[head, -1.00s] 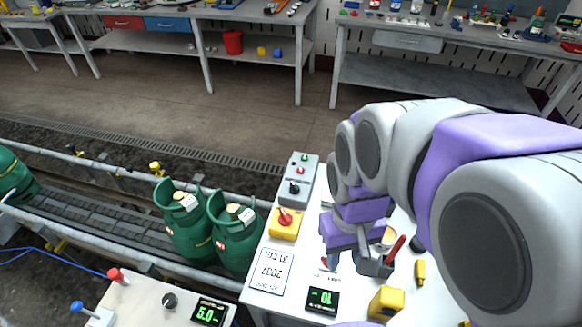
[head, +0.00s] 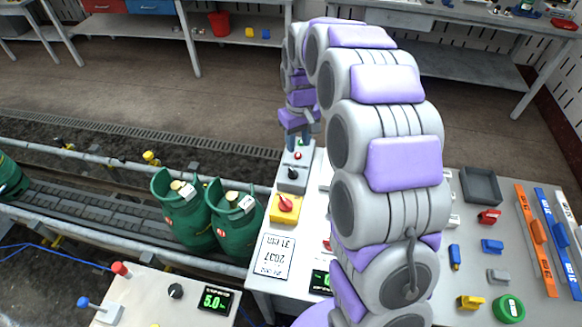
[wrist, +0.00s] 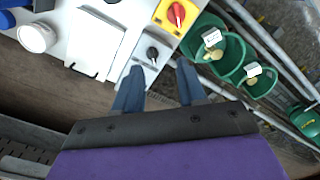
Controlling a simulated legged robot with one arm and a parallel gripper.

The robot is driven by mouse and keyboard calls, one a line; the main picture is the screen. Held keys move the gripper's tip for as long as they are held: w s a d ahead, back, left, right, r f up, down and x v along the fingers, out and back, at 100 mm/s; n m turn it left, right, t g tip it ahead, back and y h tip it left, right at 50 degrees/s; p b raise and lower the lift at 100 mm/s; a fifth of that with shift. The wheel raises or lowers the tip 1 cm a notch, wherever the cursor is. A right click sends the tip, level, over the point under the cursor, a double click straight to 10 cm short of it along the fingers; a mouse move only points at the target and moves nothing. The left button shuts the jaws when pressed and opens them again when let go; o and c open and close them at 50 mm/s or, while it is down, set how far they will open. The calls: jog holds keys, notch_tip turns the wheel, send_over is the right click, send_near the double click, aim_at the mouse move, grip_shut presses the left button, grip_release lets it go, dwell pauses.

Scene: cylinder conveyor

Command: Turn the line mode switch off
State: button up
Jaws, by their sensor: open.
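A grey control box (head: 290,185) with a black rotary knob (head: 293,174) and a red button (head: 298,155) stands at the left edge of the white table. Its knob also shows in the wrist view (wrist: 152,53), pointing sideways; I cannot read its label. My gripper (head: 298,140) is over the far end of this box, pointing down. In the wrist view my gripper (wrist: 160,88) is open and empty, its two fingers apart, with the knob ahead between them. The fingers appear clear of the knob. The far end of the box is partly hidden by the gripper.
A yellow box with a red rotary switch (head: 285,204) sits beside the grey box. Green gas cylinders (head: 185,210) stand on the conveyor (head: 90,200) to the left. A display panel (head: 215,300) is in front. Small tools and blocks lie on the table's right.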

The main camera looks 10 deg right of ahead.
send_near(293, 171)
jog(key=shift+n, duration=0.3)
notch_tip(293, 171, down, 9)
jog(key=shift+s+a+r+b, duration=0.1)
jog(key=shift+b, duration=0.8)
grip_shut()
